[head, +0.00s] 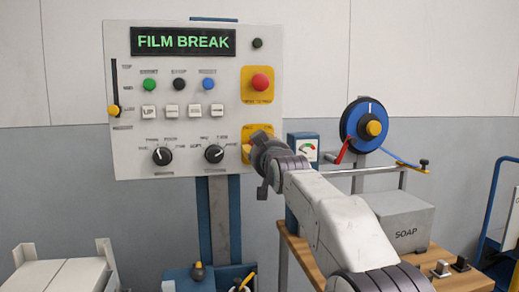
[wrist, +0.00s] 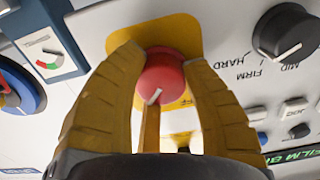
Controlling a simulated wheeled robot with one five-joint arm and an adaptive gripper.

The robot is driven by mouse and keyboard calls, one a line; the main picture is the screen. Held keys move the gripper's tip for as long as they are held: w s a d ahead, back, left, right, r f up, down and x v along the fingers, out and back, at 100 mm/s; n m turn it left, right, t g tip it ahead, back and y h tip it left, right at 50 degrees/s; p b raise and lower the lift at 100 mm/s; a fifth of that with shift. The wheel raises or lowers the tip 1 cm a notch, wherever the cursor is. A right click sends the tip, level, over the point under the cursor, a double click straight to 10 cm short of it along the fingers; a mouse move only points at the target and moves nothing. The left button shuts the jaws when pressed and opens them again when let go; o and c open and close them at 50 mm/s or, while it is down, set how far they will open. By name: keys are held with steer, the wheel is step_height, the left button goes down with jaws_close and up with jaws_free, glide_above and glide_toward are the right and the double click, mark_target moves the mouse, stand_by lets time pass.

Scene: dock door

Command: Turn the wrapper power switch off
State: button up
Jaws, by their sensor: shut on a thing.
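The wrapper power switch, a round red knob (wrist: 162,78) with a white pointer mark, sits on a yellow plate (wrist: 160,28) on the panel. Its white mark points down and slightly left in the wrist view. Partly covered lettering ending in "FF" shows to the lower right of the knob. My gripper (wrist: 167,62) is shut on the knob, its yellow fingers around its sides. In the head view my gripper (head: 257,150) covers the knob, and only part of the yellow plate (head: 262,129) shows.
The panel (head: 190,100) carries a "FILM BREAK" display (head: 183,41), a red stop button (head: 260,83) just above my gripper, and two black selector knobs to the left. A gauge box (head: 304,149), blue reel (head: 364,125) and soap box (head: 398,218) stand right, near my arm.

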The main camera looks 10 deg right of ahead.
steer(key=shift+f, duration=0.15)
steer(key=n, duration=0.4)
steer(key=shift+w+n, duration=0.1)
steer(key=shift+n, duration=0.3)
steer(key=n, duration=0.4)
steer(key=shift+n, duration=0.3)
steer(key=n, duration=0.4)
steer(key=shift+d+n+p, duration=0.1)
steer(key=shift+n+p, duration=0.2)
steer(key=shift+n, duration=1.8)
